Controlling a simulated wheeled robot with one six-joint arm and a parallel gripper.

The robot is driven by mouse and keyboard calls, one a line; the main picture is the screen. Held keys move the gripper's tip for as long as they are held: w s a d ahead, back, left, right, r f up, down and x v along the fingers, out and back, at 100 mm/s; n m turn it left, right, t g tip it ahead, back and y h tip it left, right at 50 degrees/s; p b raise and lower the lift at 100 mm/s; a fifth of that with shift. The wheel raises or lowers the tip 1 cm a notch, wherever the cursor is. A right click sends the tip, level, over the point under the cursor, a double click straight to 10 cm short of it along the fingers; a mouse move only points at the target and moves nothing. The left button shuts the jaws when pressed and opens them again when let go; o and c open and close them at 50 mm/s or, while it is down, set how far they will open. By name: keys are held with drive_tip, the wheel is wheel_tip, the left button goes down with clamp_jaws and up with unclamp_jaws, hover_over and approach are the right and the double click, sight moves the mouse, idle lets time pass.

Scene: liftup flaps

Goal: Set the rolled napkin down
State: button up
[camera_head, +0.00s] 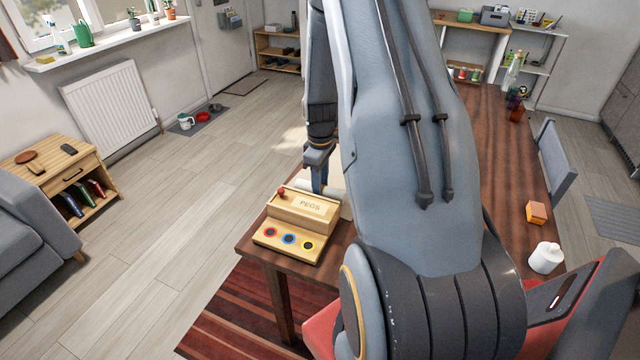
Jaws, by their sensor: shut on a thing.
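My gripper (318,177) is at the far end of my arm, pointing down just behind the wooden pegs box. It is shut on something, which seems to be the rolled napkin. A narrow blue strip shows at its fingertips, but I cannot tell whether it is napkin or finger. The pegs box and my arm hide most of that spot, so I cannot see whether the held thing touches the table (500,150). A pale flat surface (338,181) shows just right of the fingertips, partly hidden by my arm.
The pegs box (300,215), with a red knob and coloured rings, stands at the table's left end. An orange-brown block (536,213) and a white lidded jar (545,257) stand on the right. Bottles (515,95) stand at the far end. Chairs flank the right side.

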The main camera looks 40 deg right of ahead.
drive_tip(key=o, duration=1.1)
drive_tip(key=shift+f, duration=0.1)
drive_tip(key=shift+c, duration=0.2)
wheel_tip(320, 180, up, 11)
drive_tip(key=b, duration=0.3)
drive_tip(key=s+a+r+m, duration=0.1)
drive_tip(key=s+a+m, duration=0.1)
drive_tip(key=s+a, duration=0.3)
drive_tip(key=s+a+r+m, duration=0.1)
drive_tip(key=s+a, duration=0.4)
drive_tip(key=a, duration=0.6)
drive_tip(key=s+a+r+m+t, duration=0.1)
drive_tip(key=s+a+m, duration=0.2)
drive_tip(key=s+a, duration=0.2)
drive_tip(key=a, duration=0.3)
drive_tip(key=shift+a+r, duration=0.2)
drive_tip(key=shift+a, duration=0.2)
